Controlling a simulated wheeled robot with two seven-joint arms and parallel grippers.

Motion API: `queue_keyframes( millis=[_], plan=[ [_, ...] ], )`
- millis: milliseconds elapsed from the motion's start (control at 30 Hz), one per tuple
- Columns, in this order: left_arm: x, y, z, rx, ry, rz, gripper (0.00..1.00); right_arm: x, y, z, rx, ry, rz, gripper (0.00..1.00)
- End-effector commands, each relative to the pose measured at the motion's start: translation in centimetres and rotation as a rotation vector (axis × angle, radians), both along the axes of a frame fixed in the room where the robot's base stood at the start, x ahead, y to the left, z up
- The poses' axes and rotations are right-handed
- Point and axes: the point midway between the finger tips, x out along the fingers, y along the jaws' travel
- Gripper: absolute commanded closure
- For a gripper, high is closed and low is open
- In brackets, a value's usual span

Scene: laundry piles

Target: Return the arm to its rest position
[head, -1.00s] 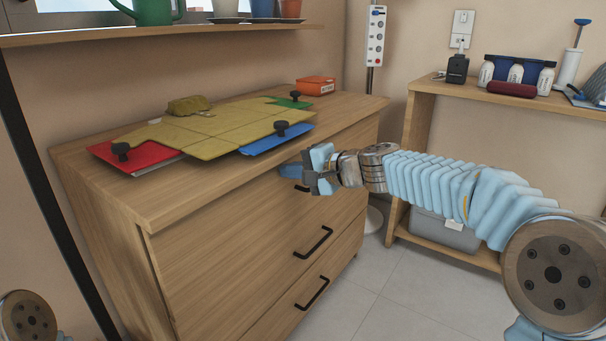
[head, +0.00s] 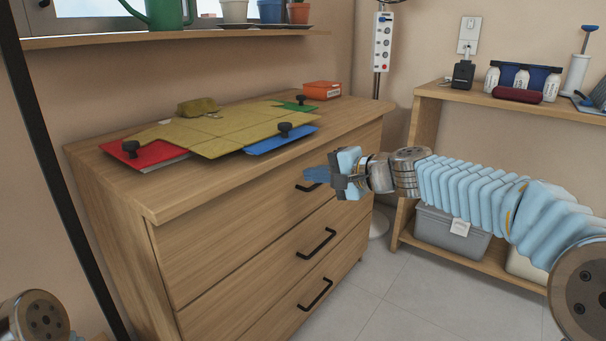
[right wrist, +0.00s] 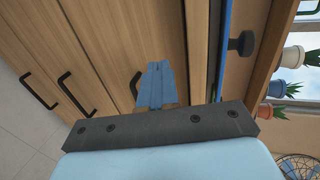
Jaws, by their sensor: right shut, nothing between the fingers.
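My right arm (head: 470,190) reaches in from the right in the head view. Its gripper (head: 312,175) is shut and empty, in front of the top drawer of the wooden dresser (head: 240,215). In the right wrist view the blue fingers (right wrist: 156,85) lie together with nothing between them, and drawer fronts with black handles show beyond them. Whether the fingertips touch the dresser is unclear. Of my left arm only a round joint (head: 38,318) shows at the lower left; the left gripper is out of view.
Olive cloth pieces (head: 215,130), a red board (head: 150,155), a blue board (head: 280,140) and black knobs sit on the dresser, near an orange box (head: 322,90). A shelf (head: 530,105) with a grey bin (head: 450,235) stands at right. The floor (head: 390,300) between is clear.

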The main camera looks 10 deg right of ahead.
Motion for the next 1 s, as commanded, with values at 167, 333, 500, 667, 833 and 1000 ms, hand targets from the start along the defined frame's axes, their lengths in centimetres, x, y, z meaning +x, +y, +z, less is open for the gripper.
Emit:
queue_keyframes(
  millis=[167,333,500,667,833,1000],
  plan=[
    [-0.1,0.0,0.5,0.0,0.002,-0.001,0.71,-2.7,-2.5,1.3,0.002,-0.001,-0.003,1.0],
    [-0.1,0.0,0.7,0.0,0.002,-0.002,0.71,-4.4,-3.9,1.9,0.001,0.0,-0.001,1.0],
    [-0.1,0.0,0.7,-0.001,0.003,-0.002,0.71,-4.5,-4.2,0.1,-0.029,0.03,-0.006,1.0],
    [-0.1,0.0,0.7,-0.001,0.004,-0.001,0.71,-3.1,-3.4,-9.5,-0.177,0.161,-0.021,1.0],
    [-0.1,0.0,0.7,-0.001,0.004,-0.001,0.71,-4.2,-3.0,-24.6,-0.427,0.336,0.011,1.0],
    [-0.1,0.0,0.7,-0.001,0.003,-0.002,0.71,-9.7,-2.5,-38.5,-0.662,0.462,0.141,1.0]
  ],
)
